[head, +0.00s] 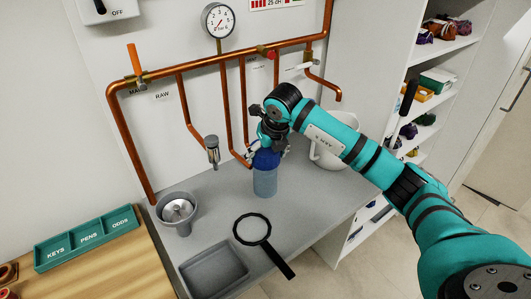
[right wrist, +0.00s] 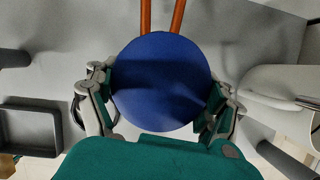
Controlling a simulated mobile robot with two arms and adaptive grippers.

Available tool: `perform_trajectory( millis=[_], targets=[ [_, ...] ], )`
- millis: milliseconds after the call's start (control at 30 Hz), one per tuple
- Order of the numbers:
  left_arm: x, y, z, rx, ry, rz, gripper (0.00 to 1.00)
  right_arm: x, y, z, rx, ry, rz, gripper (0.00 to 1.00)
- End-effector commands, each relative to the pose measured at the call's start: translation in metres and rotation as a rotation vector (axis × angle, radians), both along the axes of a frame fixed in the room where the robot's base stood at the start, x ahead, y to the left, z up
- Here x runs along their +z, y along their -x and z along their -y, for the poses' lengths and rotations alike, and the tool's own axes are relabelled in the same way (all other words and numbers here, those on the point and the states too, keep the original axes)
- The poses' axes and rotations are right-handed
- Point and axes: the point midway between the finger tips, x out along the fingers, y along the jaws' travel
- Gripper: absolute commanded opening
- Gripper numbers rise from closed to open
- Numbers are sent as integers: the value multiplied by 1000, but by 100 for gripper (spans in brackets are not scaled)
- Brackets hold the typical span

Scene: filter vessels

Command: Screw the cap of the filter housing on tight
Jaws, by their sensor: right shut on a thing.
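The filter housing (head: 265,184) is a translucent blue vessel standing upright on the grey bench under the copper pipes. Its blue cap (head: 266,160) sits on top, and in the right wrist view the cap (right wrist: 162,82) is a large blue disc seen from above. My right gripper (head: 268,150) comes down over the cap from above. In the right wrist view its two fingers (right wrist: 163,95) press on opposite sides of the cap. The seam between cap and housing is too small to judge. My left gripper is not in view.
A strap wrench (head: 252,229) lies in front of the housing, with a grey tray (head: 214,270) to its left. A metal cup (head: 177,210) stands at the left and a white pitcher (head: 328,150) behind my right arm. Copper pipes (head: 230,105) run close behind the housing.

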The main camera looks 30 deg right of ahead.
Motion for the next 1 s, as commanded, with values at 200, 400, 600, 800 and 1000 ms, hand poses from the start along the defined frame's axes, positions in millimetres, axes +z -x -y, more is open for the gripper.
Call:
perform_trajectory(
  millis=[200,400,600,800,1000],
  targets=[
    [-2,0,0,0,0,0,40,-1,0,0,0,0,1,50],
    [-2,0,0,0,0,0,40,-1,0,0,0,0,1,50],
    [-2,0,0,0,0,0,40,-1,0,0,0,0,1,100],
    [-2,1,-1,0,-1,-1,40,-2,0,0,0,0,0,100],
    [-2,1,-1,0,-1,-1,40,14,5,0,1,-1,3,100]
  ],
)
